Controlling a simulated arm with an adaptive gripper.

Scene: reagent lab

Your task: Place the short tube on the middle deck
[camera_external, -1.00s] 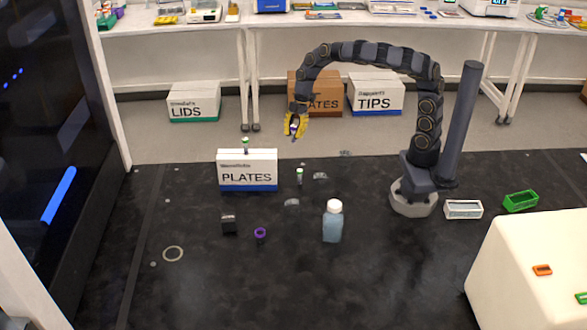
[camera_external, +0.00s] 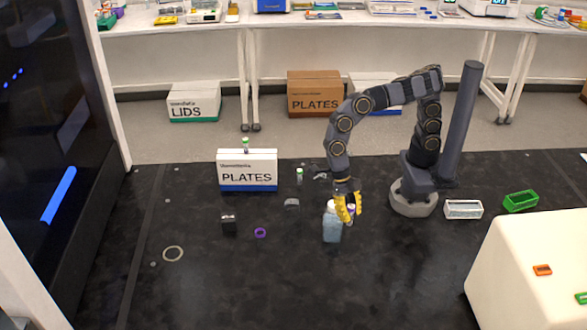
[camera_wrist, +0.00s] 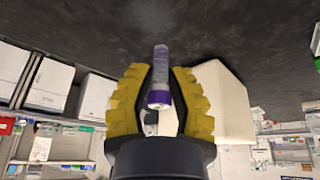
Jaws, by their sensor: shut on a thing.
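My gripper (camera_external: 347,207), with yellow fingers, is over the right half of the black deck (camera_external: 400,270), beside the bottle (camera_external: 331,226) and overlapping its edge in the external view. In the wrist view the gripper (camera_wrist: 159,80) is closed around a short clear tube (camera_wrist: 161,62) with a purple cap (camera_wrist: 158,99). The cap lies toward the palm and the clear end points outward. The tube is largely hidden by the fingers in the external view. I cannot tell its height above the deck, or which area is the middle deck.
A PLATES box (camera_external: 248,172) and a green-capped tube (camera_external: 299,175) stand toward the back. A black block (camera_external: 228,224) and a purple ring (camera_external: 260,232) are at left. A white block (camera_external: 530,260) stands at right. The front middle is clear.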

